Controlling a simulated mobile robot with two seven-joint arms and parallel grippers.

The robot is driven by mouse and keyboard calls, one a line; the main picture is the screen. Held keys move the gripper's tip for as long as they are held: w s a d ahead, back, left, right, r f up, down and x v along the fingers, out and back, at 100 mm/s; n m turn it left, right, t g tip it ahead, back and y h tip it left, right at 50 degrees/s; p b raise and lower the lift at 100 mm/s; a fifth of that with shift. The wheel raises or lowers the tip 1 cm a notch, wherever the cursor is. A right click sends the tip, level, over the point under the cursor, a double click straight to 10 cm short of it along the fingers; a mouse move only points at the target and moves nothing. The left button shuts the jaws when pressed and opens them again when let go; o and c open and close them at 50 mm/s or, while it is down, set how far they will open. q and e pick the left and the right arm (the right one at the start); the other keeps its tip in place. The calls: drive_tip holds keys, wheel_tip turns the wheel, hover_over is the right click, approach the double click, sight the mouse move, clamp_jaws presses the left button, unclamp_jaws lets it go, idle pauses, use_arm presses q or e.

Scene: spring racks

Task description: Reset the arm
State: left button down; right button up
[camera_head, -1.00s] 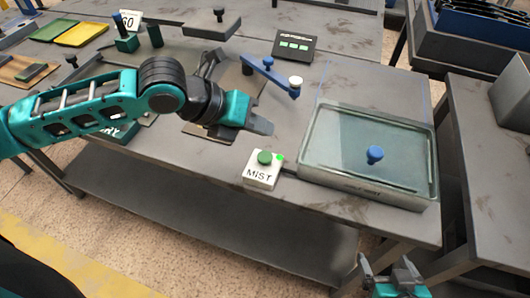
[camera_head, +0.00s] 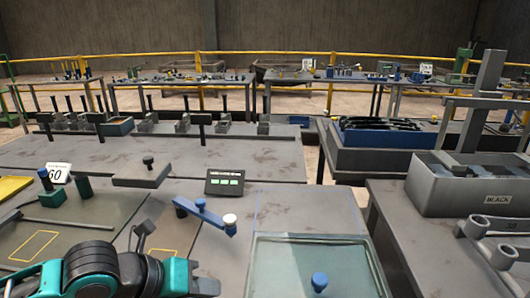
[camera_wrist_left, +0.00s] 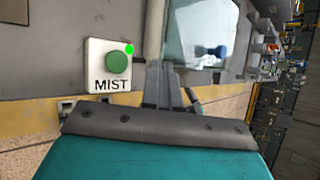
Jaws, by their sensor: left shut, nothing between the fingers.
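My left gripper (camera_head: 207,286) comes in from the left at the bottom of the head view, above the near table. In the left wrist view its fingers (camera_wrist_left: 163,85) are together with nothing between them. The white MIST box (camera_wrist_left: 112,65) with a green button and a lit green dot is left of the fingers in that view, apart from them. A glass-topped tray (camera_head: 312,262) with a blue knob (camera_head: 319,281) stands right of the gripper. My right gripper is not in view.
A blue lever (camera_head: 205,213) with a white knob and a dark panel with green lights (camera_head: 226,183) stand beyond the gripper. A grey block with a knob (camera_head: 143,174) is further left. A grey bin marked BLACK (camera_head: 465,190) stands on the right table.

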use_arm(q)
drive_tip(key=s+d+f+n, duration=0.3)
drive_tip(key=s+n, duration=0.1)
drive_tip(key=n, duration=0.4)
drive_tip(key=s+a+f+n+g+y, duration=0.1)
drive_tip(key=s+a+f+n+y, duration=0.4)
drive_tip(key=n, duration=0.8)
drive_tip(key=s+a+f+n+g+y, duration=0.15)
drive_tip(key=s+a+f+n, duration=0.25)
drive_tip(key=s+a+n, duration=0.6)
drive_tip(key=w+d+f+n+t+h, duration=0.1)
drive_tip(key=w+d+f+t, duration=0.5)
drive_tip(key=w+f+t, duration=0.1)
drive_tip(key=shift+w+f+n, duration=0.3)
drive_tip(key=shift+w+f, duration=0.55)
drive_tip(key=shift+w, duration=0.25)
drive_tip(key=shift+t, duration=0.25)
idle(2.8)
